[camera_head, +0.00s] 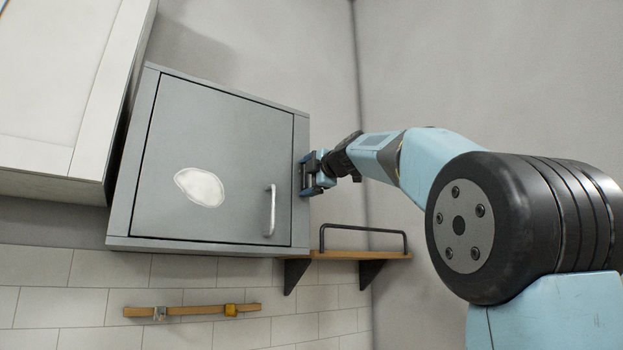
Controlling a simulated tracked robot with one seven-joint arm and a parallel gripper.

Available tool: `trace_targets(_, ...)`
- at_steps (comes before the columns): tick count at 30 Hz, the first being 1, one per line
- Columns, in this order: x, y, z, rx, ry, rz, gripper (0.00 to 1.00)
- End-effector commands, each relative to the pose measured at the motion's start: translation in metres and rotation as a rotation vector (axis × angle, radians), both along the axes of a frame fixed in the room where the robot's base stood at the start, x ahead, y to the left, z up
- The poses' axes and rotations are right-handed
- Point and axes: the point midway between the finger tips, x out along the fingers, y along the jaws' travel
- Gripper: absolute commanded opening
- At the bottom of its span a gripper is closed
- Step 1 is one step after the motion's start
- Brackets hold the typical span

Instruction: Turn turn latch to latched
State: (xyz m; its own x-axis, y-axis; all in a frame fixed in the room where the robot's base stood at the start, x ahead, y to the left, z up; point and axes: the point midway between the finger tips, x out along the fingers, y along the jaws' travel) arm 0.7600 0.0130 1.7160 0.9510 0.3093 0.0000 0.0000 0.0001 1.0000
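A grey wall cabinet (124,212) hangs in the middle left, and its door (225,130) appears closed. The door has a metal bar handle (271,210) near its lower right and a pale oval patch. My gripper (306,177) is at the cabinet's right edge, right of the handle, with its fingers pointing at the frame. I cannot make out the turn latch; the gripper covers that part of the edge. The fingers are too small and dark to tell whether they are open or shut on something.
A white cupboard (55,80) hangs at the upper left beside the cabinet. Below right is a wooden shelf (365,255) with a dark rail and brackets. A wooden rail (190,311) with small fittings is on the tiled wall. The wall right of the cabinet is bare.

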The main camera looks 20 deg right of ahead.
Motion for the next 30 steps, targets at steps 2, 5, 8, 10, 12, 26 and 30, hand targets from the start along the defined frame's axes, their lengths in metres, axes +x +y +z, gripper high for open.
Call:
trace_targets(2,0.000,0.000,0.000,0.000,0.000,0.000,0.84)
trace_targets(5,0.000,0.000,0.000,0.000,0.001,0.000,0.74)
trace_targets(8,0.000,-0.001,-0.001,0.000,0.001,0.000,0.65)
trace_targets(10,0.000,-0.001,-0.001,-0.001,0.002,-0.001,0.58)
trace_targets(12,0.001,-0.015,-0.001,0.001,0.003,-0.004,0.55)
trace_targets(26,0.000,0.002,-0.002,0.132,0.047,-0.001,0.55)
trace_targets(30,0.000,0.005,-0.001,0.239,0.082,0.001,0.55)
